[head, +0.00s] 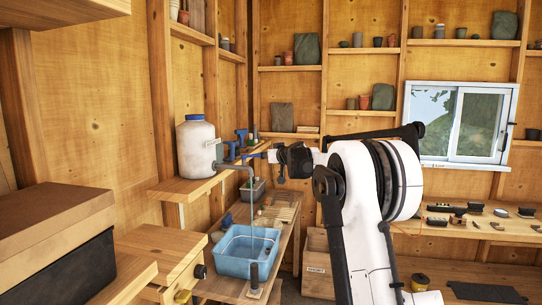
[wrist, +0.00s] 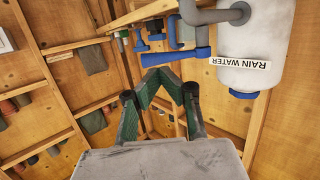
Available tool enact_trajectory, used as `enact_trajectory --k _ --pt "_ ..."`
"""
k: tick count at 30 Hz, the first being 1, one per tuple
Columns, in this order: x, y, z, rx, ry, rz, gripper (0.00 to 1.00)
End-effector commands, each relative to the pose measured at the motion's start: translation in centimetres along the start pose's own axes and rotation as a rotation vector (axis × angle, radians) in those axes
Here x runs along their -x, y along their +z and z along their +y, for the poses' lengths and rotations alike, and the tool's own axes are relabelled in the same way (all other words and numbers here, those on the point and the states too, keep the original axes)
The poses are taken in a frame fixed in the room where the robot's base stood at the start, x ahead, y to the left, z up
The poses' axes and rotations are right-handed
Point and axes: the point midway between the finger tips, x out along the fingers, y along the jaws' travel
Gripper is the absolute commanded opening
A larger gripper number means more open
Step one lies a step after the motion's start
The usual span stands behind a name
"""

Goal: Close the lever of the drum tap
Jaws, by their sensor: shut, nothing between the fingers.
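The drum (head: 196,150) is white with a blue cap and stands on a wooden shelf at the left. In the wrist view the drum (wrist: 255,35) carries a "RAIN WATER" label. Its grey tap pipe (head: 250,184) bends downward, and a thin pale line like running water drops from it towards the blue basin (head: 232,267). The blue lever (wrist: 175,58) sticks out sideways from the tap; it also shows in the head view (head: 257,155). My gripper (wrist: 168,82) is shut and empty, its green fingertips close beside the lever. I cannot tell whether they touch it.
Blue clamps (wrist: 156,35) sit close behind the lever. Wall shelves with pots line the back. A box (head: 50,235) stands at the left front.

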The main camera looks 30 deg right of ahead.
Motion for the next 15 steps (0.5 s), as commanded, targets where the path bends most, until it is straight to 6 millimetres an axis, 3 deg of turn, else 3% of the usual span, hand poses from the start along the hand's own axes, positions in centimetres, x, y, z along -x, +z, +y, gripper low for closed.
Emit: enact_trajectory --k 6,15 --pt "-2.6 -0.1 0.1 0.0 0.001 0.0 0.0" --pt "-4.0 0.0 0.0 -0.001 0.0 0.0 0.0"
